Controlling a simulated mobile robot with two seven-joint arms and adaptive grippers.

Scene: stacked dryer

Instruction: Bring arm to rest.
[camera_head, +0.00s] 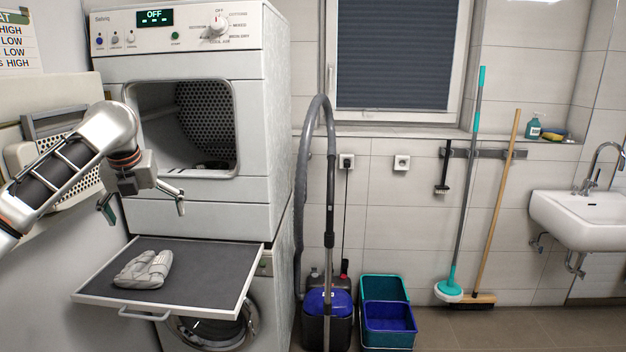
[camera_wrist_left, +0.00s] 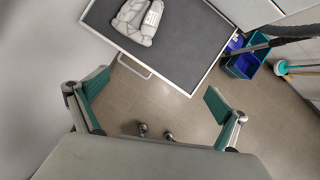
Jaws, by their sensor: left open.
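My left arm comes in from the left in the head view. Its gripper (camera_head: 143,209) is open and empty, in front of the dryer (camera_head: 185,70), below the level of its drum opening. A grey folded cloth (camera_head: 144,270) lies on the pull-out shelf (camera_head: 215,262) below the gripper. In the left wrist view the gripper's two fingers (camera_wrist_left: 155,106) are spread wide with only floor between them. The cloth (camera_wrist_left: 137,20) and the shelf (camera_wrist_left: 192,88) show beyond the fingertips. My right gripper is in neither view.
The dryer's drum is open and its display reads OFF. A washing machine (camera_head: 262,290) stands below the shelf. To the right are a vacuum cleaner (camera_head: 327,315), a teal bucket and a blue bucket (camera_head: 390,318), a mop, a broom (camera_head: 497,220) and a sink (camera_head: 580,215). The right floor is clear.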

